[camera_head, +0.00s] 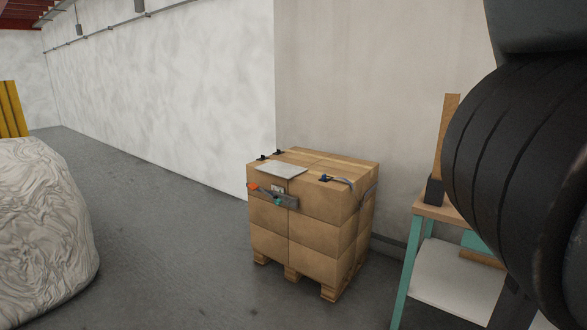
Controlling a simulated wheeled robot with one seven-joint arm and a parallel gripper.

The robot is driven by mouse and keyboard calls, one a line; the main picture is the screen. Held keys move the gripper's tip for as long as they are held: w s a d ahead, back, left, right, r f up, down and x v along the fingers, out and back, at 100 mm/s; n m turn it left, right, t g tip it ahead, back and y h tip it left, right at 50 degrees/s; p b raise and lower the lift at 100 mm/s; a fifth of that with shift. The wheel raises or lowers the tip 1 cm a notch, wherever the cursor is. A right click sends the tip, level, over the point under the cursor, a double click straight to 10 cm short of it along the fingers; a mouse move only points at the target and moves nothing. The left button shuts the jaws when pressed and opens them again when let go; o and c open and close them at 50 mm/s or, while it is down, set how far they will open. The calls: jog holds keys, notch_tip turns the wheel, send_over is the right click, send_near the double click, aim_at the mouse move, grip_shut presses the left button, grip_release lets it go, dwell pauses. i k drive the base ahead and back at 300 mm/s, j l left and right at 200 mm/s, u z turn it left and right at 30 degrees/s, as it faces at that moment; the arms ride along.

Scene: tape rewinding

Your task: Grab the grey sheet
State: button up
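A light grey sheet (281,169) lies flat on top of a stack of cardboard boxes (312,225), toward the left front of the top face. It seems to reach close to the front edge. A grey device with orange and teal parts (284,199) is at the upper front side of the stack, just below the sheet. My gripper is not in view; a large dark ribbed part, likely of my own arm, fills the upper right of the picture.
The boxes stand on a wooden pallet (328,293) near the wall. A teal-legged table (403,270) stands to the right. A large crumpled whitish mass (42,235) is at the left. The grey floor (170,240) between them is clear.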

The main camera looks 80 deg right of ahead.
aim_at(286, 171)
jog(key=z, duration=2.05)
jog(key=i+j+u, duration=0.1)
jog(key=i+u, duration=0.35)
jog(key=i, duration=1.25)
